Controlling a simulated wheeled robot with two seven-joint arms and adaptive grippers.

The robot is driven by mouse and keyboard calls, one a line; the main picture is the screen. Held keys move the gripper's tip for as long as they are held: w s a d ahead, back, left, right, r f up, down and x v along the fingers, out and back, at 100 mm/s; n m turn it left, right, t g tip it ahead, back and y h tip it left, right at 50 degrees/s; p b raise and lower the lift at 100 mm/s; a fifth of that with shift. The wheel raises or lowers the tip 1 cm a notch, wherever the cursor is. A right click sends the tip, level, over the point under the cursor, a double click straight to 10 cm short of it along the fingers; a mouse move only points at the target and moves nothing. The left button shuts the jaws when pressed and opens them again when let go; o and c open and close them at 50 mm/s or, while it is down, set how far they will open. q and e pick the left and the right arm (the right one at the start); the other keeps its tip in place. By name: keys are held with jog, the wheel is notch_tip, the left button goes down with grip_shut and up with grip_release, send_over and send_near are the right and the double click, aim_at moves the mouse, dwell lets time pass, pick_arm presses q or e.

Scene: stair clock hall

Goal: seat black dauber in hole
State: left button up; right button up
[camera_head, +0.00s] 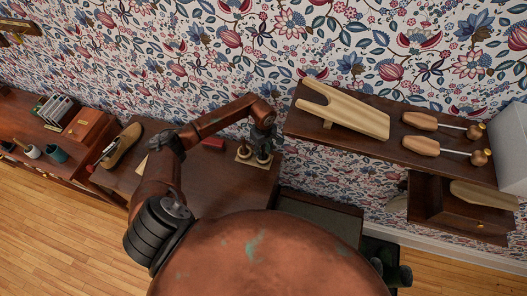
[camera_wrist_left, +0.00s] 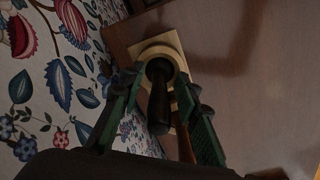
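The black dauber (camera_wrist_left: 158,98) shows in the left wrist view as a dark, rounded handle between my left gripper's green fingers. Its far end overlaps the round ring of a pale square base (camera_wrist_left: 148,47); the hole is hidden behind it. I cannot tell if the dauber stands in the hole or is above it. My left gripper (camera_wrist_left: 160,80) has its fingers apart, with a narrow gap on each side of the dauber.
A wall shelf (camera_head: 345,147) at right holds a boot jack (camera_head: 345,108) and wooden shoe trees (camera_head: 435,122). Patterned wallpaper is close behind the gripper.

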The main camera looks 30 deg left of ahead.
pick_arm(q)
jog(key=shift+r, duration=0.1)
jog(key=shift+w+r, duration=0.1)
jog(key=shift+r, duration=0.2)
notch_tip(320, 180, up, 10)
jog(key=b, duration=0.3)
jog(key=shift+r, duration=0.75)
